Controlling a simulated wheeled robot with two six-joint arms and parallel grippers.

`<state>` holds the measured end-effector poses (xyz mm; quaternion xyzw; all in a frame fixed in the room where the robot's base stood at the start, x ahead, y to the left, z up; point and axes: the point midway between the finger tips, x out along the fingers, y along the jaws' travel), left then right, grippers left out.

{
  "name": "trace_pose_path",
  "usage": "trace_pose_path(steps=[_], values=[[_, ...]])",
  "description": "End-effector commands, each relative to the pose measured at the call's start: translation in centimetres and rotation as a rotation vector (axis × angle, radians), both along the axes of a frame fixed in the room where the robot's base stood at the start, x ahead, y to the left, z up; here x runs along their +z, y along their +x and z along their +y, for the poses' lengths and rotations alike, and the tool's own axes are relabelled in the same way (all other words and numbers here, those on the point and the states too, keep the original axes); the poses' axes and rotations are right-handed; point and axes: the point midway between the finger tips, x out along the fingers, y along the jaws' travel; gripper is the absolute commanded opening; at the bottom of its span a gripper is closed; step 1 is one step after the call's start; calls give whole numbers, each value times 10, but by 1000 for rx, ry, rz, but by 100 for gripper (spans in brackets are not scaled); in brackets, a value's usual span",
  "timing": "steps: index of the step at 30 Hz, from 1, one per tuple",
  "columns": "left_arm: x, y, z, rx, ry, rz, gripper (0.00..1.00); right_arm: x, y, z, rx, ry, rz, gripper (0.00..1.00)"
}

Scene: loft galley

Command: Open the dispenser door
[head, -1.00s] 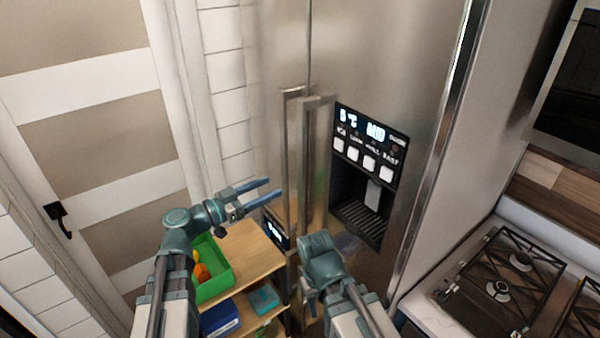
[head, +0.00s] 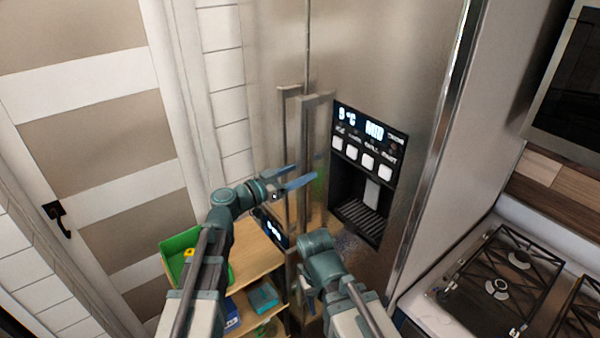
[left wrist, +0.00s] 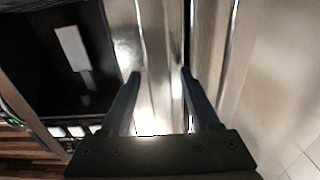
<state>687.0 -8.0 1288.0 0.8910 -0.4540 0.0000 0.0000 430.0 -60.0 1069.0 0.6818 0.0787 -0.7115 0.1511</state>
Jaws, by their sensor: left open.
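The dispenser door (head: 410,75) is the right-hand steel door of a fridge and looks shut. Its black dispenser panel (head: 372,138) has a lit display, white buttons and a recess. Two upright bar handles stand side by side at the seam; the dispenser door's handle (head: 303,150) is the right one. My left gripper (head: 300,178) is open and empty at the handles. In the left wrist view its fingers (left wrist: 158,78) point at a steel bar (left wrist: 157,40); I cannot tell whether they straddle it. My right arm is bent below the dispenser, its fingers hidden or unclear.
A wooden shelf unit (head: 262,258) with a green bin (head: 178,245) stands left of the fridge, under my left arm. A gas hob (head: 500,285) on a white counter is at the right. A striped door (head: 90,150) is at the left.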

Motion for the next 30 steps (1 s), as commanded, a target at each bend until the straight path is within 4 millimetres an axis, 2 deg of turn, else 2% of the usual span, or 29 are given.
trace_pose_path(steps=[2,12,30], values=[[0,0,0,0,0,0,59,0,0,0,0,0,0,50],[0,0,0,0,0,0,0,0,0,0,0,0,0,50],[0,0,0,0,0,0,0,0,0,0,0,0,0,50]])
